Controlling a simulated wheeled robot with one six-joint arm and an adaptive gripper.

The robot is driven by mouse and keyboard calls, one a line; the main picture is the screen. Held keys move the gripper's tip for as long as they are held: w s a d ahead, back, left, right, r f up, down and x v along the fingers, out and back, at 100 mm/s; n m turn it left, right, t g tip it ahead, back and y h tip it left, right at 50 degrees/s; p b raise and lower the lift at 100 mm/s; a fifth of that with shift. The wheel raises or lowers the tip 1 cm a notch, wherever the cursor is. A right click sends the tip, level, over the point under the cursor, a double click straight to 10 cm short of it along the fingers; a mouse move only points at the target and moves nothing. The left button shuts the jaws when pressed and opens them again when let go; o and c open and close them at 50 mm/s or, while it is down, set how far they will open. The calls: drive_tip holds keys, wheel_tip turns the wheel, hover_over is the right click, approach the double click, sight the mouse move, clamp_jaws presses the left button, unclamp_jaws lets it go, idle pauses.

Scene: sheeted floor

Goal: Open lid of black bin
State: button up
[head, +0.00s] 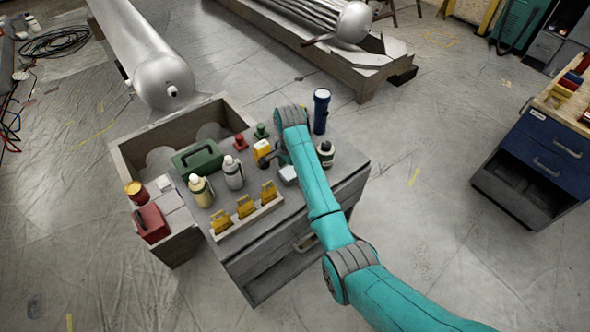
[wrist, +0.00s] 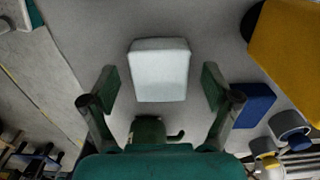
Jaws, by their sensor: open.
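I cannot make out a black bin with a lid in either view. My gripper (head: 272,157) is low over the top of a grey drawer cabinet (head: 262,238) in the head view, partly hidden by my arm. In the wrist view my gripper (wrist: 160,91) is open, with a finger on each side of a small white block (wrist: 160,70). The fingers appear apart from the block. The white block (head: 288,174) also shows in the head view beside my gripper.
A blue drawer unit (head: 548,146) stands right. Floor between is clear.

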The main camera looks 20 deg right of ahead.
drive_tip(key=shift+f, duration=0.3)
drive_tip(key=c, duration=1.2)
drive_tip(key=shift+r, duration=0.15)
drive_tip(key=shift+c, duration=0.2)
